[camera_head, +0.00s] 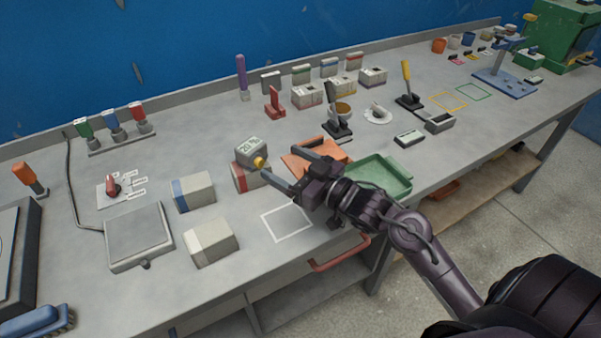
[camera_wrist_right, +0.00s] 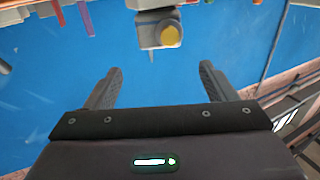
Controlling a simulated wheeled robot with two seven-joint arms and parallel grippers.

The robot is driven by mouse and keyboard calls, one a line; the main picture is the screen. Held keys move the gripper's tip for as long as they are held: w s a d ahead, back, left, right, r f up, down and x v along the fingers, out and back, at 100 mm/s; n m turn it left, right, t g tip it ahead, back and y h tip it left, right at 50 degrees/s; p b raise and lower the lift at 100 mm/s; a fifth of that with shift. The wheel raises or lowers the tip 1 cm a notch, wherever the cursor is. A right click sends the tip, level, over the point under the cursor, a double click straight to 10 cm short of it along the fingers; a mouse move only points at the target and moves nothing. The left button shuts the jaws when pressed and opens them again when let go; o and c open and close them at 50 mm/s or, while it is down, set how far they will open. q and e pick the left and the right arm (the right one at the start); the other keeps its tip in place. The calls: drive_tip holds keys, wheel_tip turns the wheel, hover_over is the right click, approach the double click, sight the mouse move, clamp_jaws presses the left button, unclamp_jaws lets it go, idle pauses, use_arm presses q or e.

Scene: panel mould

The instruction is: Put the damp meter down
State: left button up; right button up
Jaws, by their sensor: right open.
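The damp meter (camera_head: 251,149) is a small grey box with a "20 %" readout on top and a yellow round knob on its near side. It appears to rest on top of a grey block with a red stripe (camera_head: 244,178). My right gripper (camera_head: 279,160) is open and empty, just right of the meter and apart from it. In the right wrist view the meter (camera_wrist_right: 157,36) with its yellow knob is beyond the spread fingers (camera_wrist_right: 160,80), with nothing between them. My left gripper is not in view.
A blue-striped block (camera_head: 193,192) and a cream-and-grey block (camera_head: 211,243) stand to the left. A white square outline (camera_head: 288,223) on the bench (camera_head: 190,295) is bare. An orange tray (camera_head: 305,160) and a green tray (camera_head: 377,175) lie behind and beside my right gripper.

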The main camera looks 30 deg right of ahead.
drive_tip(key=v, duration=0.3)
drive_tip(key=shift+s+d, duration=0.15)
drive_tip(key=shift+s, duration=0.15)
idle(0.3)
